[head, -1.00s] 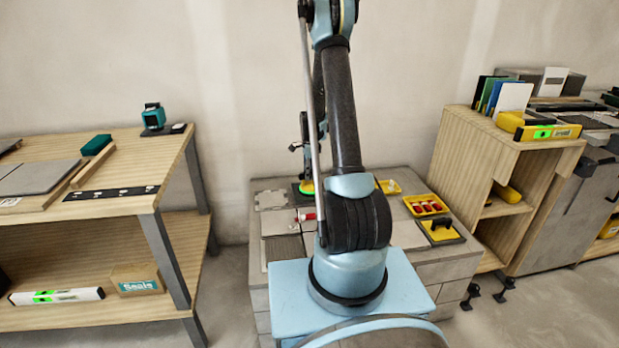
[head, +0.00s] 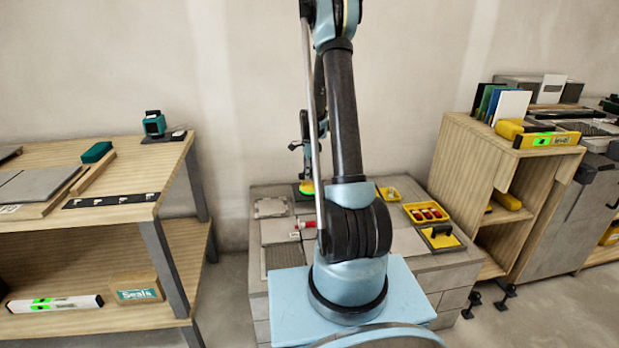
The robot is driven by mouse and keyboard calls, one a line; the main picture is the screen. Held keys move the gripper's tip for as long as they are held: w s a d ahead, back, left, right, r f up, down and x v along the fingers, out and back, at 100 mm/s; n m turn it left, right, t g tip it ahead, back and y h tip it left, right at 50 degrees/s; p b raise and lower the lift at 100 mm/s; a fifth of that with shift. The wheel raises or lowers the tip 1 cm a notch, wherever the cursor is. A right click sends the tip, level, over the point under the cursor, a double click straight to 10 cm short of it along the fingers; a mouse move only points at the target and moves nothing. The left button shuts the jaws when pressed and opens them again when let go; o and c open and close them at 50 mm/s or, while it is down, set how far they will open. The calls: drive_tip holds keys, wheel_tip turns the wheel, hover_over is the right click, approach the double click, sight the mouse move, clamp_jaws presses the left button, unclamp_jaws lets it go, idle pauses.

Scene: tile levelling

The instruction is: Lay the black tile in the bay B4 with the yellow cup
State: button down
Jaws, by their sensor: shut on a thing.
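My gripper (head: 307,178) is small and partly hidden behind my arm, over the back of the low block bench (head: 345,182). It is shut on the yellow cup (head: 307,188), which shows as a small yellow-green shape at the fingertips. A dark patch at the cup's underside looks like the black tile (head: 299,193); I cannot tell whether it touches the bench. Grey tiles (head: 278,231) lie on the bench's left part. My arm hides the bench's middle, and no bay label is readable, so I cannot pick out B4.
A red-and-white tube (head: 306,225) lies on the bench. At its right are a yellow tray (head: 389,195), a yellow tray with red items (head: 410,208) and a yellow black-handled tool (head: 441,237). A wooden table (head: 130,185) stands left, a wooden cabinet (head: 462,150) right.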

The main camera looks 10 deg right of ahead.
drive_tip(key=shift+r, duration=2)
drive_tip(key=shift+s, duration=0.1)
drive_tip(key=s, duration=3.9)
drive_tip(key=shift+s, duration=0.2)
idle(1.9)
